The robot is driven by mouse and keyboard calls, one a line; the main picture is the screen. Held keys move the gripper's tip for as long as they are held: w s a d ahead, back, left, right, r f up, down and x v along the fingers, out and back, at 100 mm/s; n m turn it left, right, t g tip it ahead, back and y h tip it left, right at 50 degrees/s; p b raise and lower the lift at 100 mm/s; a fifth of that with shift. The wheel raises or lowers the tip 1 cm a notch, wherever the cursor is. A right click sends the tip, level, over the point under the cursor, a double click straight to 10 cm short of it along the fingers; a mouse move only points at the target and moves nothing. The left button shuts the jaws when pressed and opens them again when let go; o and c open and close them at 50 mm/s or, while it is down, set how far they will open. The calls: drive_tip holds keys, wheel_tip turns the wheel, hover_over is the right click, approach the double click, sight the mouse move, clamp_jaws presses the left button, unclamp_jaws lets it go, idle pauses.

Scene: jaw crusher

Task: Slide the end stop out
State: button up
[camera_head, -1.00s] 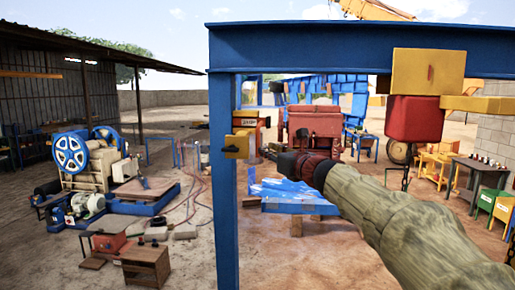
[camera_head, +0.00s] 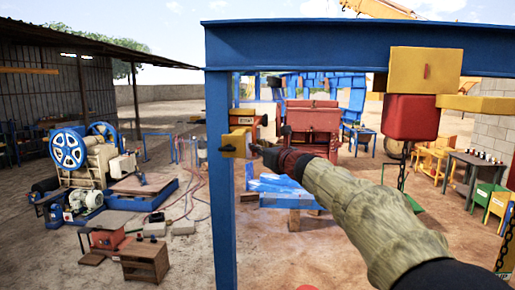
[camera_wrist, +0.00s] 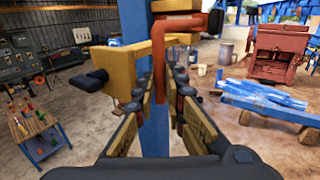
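A yellow block (camera_head: 237,143) sits on the blue gantry post (camera_head: 222,215), with a dark knob on its left side. It looks like the end stop, though the frames do not label it. In the wrist view the yellow part (camera_wrist: 122,72) shows close, with the dark knob (camera_wrist: 88,80) at left. In the head view my gripper (camera_head: 262,152) is just right of the block.
A blue beam (camera_head: 330,42) runs overhead, with a yellow and red hoist (camera_head: 412,115) and chain at right. A blue stand (camera_head: 285,190) and red machine (camera_head: 312,125) stand behind my arm. Ground left of the post holds a small wooden table (camera_head: 145,260).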

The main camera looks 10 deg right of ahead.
clamp_jaws()
drive_tip(key=shift+d, duration=0.15)
drive_tip(key=s+d, duration=0.2)
drive_tip(key=d, duration=0.6)
drive_tip(key=shift+s+d, duration=0.35)
drive_tip(key=shift+s, duration=0.05)
drive_tip(key=shift+f, duration=0.1)
drive_tip(key=shift+o, duration=0.9)
unclamp_jaws()
drive_tip(key=shift+d, duration=0.1)
drive_tip(key=shift+o, duration=0.5)
drive_tip(key=shift+s+d, duration=0.15)
drive_tip(key=shift+d, duration=0.1)
drive_tip(key=shift+a, duration=0.1)
